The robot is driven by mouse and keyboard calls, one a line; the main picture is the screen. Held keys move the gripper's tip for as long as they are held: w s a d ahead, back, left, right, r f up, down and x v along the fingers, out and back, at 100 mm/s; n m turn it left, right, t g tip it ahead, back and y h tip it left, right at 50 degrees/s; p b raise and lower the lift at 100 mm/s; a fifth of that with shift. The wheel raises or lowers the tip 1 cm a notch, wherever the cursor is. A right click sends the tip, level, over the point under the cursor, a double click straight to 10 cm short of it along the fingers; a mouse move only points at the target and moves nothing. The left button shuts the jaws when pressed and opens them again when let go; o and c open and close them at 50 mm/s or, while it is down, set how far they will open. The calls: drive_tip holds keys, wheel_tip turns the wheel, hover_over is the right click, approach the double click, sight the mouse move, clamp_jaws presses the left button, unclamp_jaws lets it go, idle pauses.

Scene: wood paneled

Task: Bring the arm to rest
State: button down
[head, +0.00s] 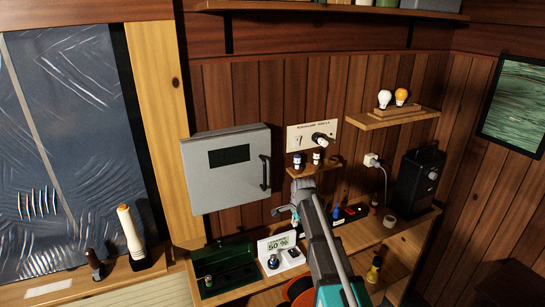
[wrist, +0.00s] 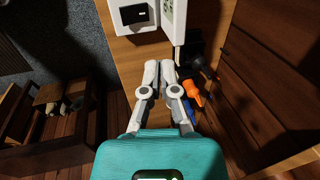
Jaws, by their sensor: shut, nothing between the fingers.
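My arm reaches up from the bottom of the head view over the bench (head: 398,243). Its gripper (head: 283,212) hangs at the left of the arm, in front of the bench's back part, and is partly hidden by the wrist. In the wrist view the two grey-white fingers of my gripper (wrist: 162,66) are together at the tips, with nothing between them. A white device with a dark screen (wrist: 134,14) lies just beyond the fingertips. Orange (wrist: 190,93) and blue items show beside the right finger.
A grey cabinet (head: 222,178) hangs on the wall. A small shelf (head: 314,171) holds little bottles. On the bench are a green tray (head: 225,254), a white display reading 50 % (head: 277,245) and a black box (head: 417,182). A candle-like white object (head: 131,232) stands left.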

drive_tip(key=s+d+f+n+g+b, duration=0.1)
drive_tip(key=s+n, duration=0.3)
drive_tip(key=s, duration=0.5)
drive_tip(key=s+d+f+n+b, duration=0.1)
drive_tip(key=s+f+n+b, duration=0.2)
drive_tip(key=s, duration=0.6)
drive_tip(key=s+d+f+n+g+h+b, duration=0.1)
drive_tip(key=s+f+n+b, duration=0.1)
drive_tip(key=s+n, duration=0.4)
drive_tip(key=s+f, duration=0.1)
drive_tip(key=s, duration=0.3)
drive_tip(key=shift+d+f+n+g+b, duration=0.2)
drive_tip(key=shift+d+n+g+b, duration=0.1)
drive_tip(key=shift+d+n+b, duration=0.1)
